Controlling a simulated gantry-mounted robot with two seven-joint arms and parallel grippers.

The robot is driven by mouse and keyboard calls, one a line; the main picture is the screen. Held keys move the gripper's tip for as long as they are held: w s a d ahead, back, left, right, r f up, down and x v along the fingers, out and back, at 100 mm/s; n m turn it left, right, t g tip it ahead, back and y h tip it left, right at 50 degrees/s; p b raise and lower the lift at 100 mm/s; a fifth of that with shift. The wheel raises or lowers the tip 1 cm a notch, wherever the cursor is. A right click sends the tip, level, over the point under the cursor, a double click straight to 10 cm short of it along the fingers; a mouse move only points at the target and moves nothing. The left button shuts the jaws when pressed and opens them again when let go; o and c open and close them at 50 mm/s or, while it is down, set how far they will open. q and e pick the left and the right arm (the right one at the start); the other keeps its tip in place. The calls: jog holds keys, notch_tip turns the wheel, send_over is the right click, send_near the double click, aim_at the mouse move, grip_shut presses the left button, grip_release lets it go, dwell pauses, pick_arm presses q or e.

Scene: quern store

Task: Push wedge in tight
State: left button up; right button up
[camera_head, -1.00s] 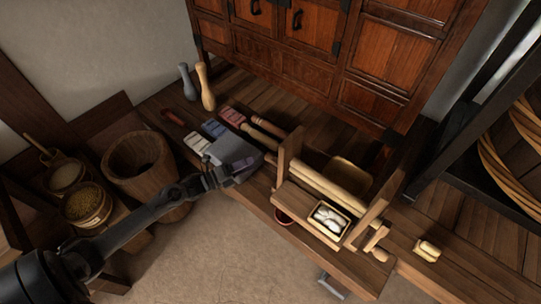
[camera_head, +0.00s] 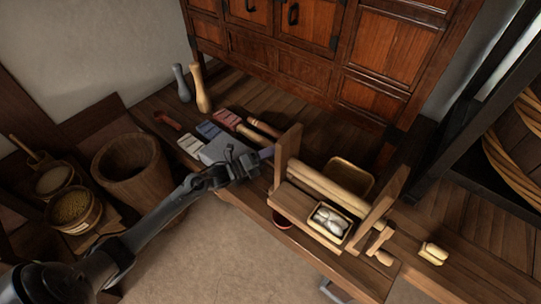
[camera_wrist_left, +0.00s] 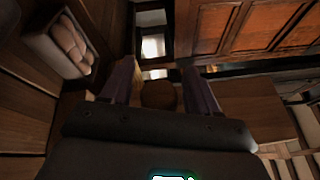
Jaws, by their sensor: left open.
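A wooden frame (camera_head: 287,150) with two upright boards and long pale rollers (camera_head: 328,186) between them stands on the bench. Small pale wooden pieces (camera_head: 380,240) stick out at its right front end; I cannot tell which piece is the wedge. My left gripper (camera_head: 263,153) is just left of the frame's left upright, pointing at it, with its fingertips close to the board. In the left wrist view my gripper (camera_wrist_left: 158,78) has its two fingers apart. A rounded brown wooden end (camera_wrist_left: 158,95) shows between them; whether they touch it is unclear. My right gripper is not seen.
A small tray (camera_head: 348,238) of whitish lumps sits at the frame's front. Two bottle-shaped pieces (camera_head: 202,90) stand behind. Buckets (camera_head: 131,165) are at left. A cabinet (camera_head: 300,70) closes off the back.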

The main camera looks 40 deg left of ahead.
pick_arm(q)
grip_shut()
jog(key=d+p, duration=0.1)
jog(key=d, duration=0.2)
jog(key=shift+d, duration=0.15)
jog(key=shift+c, duration=1.4)
grip_release()
jog(key=shift+f, duration=0.1)
jog(key=shift+o, duration=1.3)
jog(key=shift+d, duration=0.1)
